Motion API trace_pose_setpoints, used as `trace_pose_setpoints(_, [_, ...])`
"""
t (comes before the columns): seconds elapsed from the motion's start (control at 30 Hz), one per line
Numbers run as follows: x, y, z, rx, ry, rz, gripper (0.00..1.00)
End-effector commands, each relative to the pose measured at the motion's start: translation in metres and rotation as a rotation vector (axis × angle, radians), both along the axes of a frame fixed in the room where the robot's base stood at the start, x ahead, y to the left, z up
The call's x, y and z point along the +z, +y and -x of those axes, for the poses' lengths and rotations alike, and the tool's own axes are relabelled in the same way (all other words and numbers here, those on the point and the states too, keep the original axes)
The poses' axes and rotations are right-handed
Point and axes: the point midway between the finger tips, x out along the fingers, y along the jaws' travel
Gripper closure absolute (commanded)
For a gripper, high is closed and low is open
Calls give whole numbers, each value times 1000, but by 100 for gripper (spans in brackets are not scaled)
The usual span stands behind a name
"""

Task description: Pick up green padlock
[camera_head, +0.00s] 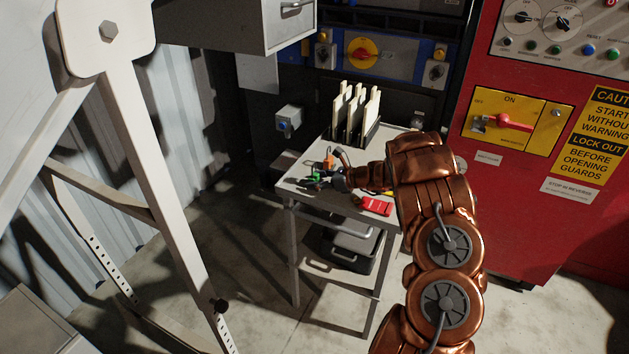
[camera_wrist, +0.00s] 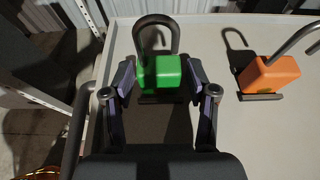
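The green padlock (camera_wrist: 162,72) stands at the middle of the wrist view with its dark shackle (camera_wrist: 155,25) pointing away from me. It also shows small at the left part of the table in the head view (camera_head: 314,176). My gripper (camera_wrist: 160,75) is open, with one finger on each side of the green body. The fingers are very near its sides; a narrow gap seems to show at the left, and contact at the right is hard to tell. In the head view my gripper (camera_head: 322,181) is small and dark beside the padlock.
An orange padlock (camera_wrist: 270,74) stands to the right in the wrist view, clear of my fingers. A red object (camera_head: 377,206) lies near the front edge of the grey table (camera_head: 300,174). A rack with white cards (camera_head: 355,110) stands at the back.

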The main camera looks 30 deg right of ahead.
Motion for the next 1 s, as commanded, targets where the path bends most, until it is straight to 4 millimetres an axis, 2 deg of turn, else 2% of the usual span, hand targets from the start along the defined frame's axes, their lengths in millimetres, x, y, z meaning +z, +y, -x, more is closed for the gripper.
trace_pose_setpoints(0.07, [0, 0, 0, 0, 0, 0, 54])
trace_pose_setpoints(0.5, [0, 0, 0, 0, 0, 1, 100])
trace_pose_setpoints(0.77, [1, 0, 0, 0, 0, 1, 100])
trace_pose_setpoints(1.0, [15, 0, -1, 1, -3, 4, 100])
